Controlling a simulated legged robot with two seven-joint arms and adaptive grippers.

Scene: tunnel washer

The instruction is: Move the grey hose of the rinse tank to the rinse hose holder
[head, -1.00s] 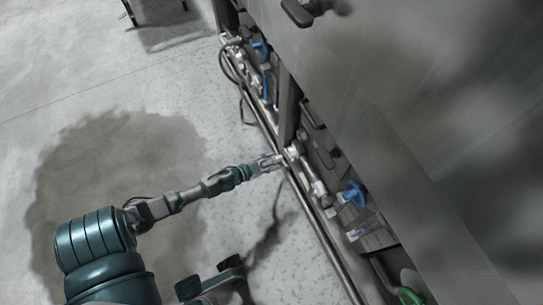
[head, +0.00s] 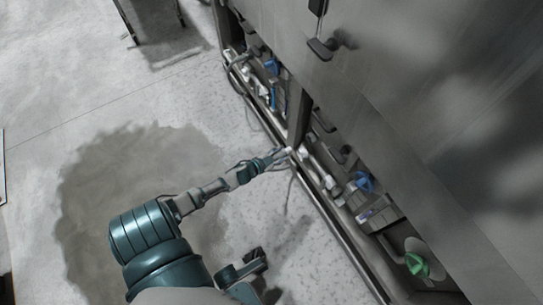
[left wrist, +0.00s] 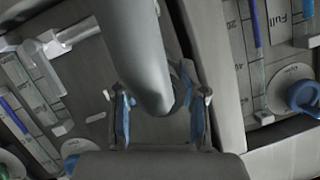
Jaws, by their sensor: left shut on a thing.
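My left gripper (head: 287,155) reaches to the lower edge of the machine in the head view. In the left wrist view its blue-padded fingers (left wrist: 160,115) are on either side of a thick grey hose (left wrist: 138,50) and shut on it. The hose comes in from the top of that view, and its rounded lower end is between the fingers. In the head view the hose is too small to tell apart from the gripper and the pipes. I cannot pick out the rinse hose holder with certainty.
The grey machine wall (head: 400,130) stands on the right, with a low rail (head: 335,225) along its foot. Behind the rail are a blue valve handle (head: 362,181) and a green one (head: 418,265). A dark upright post (head: 298,115) is close to my gripper. The floor (head: 130,90) at left is open.

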